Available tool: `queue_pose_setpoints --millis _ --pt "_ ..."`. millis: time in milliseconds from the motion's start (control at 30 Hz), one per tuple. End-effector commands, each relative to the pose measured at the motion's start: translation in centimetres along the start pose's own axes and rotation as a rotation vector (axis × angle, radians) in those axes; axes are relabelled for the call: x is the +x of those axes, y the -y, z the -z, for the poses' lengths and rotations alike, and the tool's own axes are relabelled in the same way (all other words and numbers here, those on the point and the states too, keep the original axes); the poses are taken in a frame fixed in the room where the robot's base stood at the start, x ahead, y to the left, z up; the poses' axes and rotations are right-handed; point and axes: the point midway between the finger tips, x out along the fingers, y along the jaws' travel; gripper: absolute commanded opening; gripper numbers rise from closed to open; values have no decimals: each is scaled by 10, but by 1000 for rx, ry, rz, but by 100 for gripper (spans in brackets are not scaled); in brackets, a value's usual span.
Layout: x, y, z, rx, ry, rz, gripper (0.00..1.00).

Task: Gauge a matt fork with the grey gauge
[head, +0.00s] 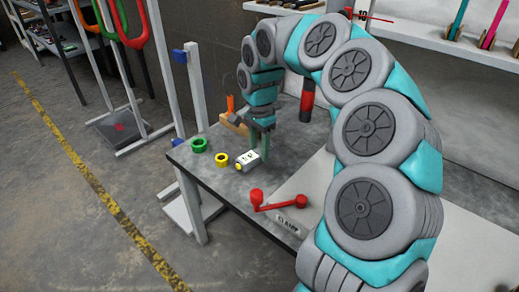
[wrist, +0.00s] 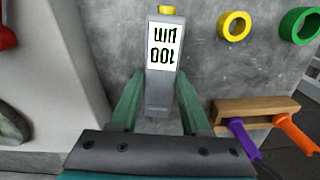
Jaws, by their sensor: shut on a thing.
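My gripper (head: 261,141) reaches down over the grey table from the right. In the wrist view, my gripper (wrist: 158,88) is shut on the grey gauge (wrist: 161,62), its two green fingers on either side of the body. The gauge has a yellow tip and a white face reading 100 µm, upside down in that view. In the head view, the gauge (head: 248,158) shows its white face and yellow tip near the tabletop; I cannot tell whether it touches. I cannot tell which is matt.
A green ring (head: 199,145) and a yellow ring (head: 221,160) lie on the table (head: 215,180). A wooden block (wrist: 257,107) holds purple and orange handled tools. A red crank-shaped piece (head: 278,201) lies near the front. A post (head: 194,88) stands between table and forks.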

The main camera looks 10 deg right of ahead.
Motion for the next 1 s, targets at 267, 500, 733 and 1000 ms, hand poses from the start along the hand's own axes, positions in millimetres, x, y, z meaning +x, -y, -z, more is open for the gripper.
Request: queue_pose_setpoints --millis 267,500,733,1000 --pt "27 -1 1 1 1 -1 0" --pt "44 0 1 1 -1 2 0" --pt "48 0 1 0 -1 1 0" --pt "48 0 1 0 0 0 58"
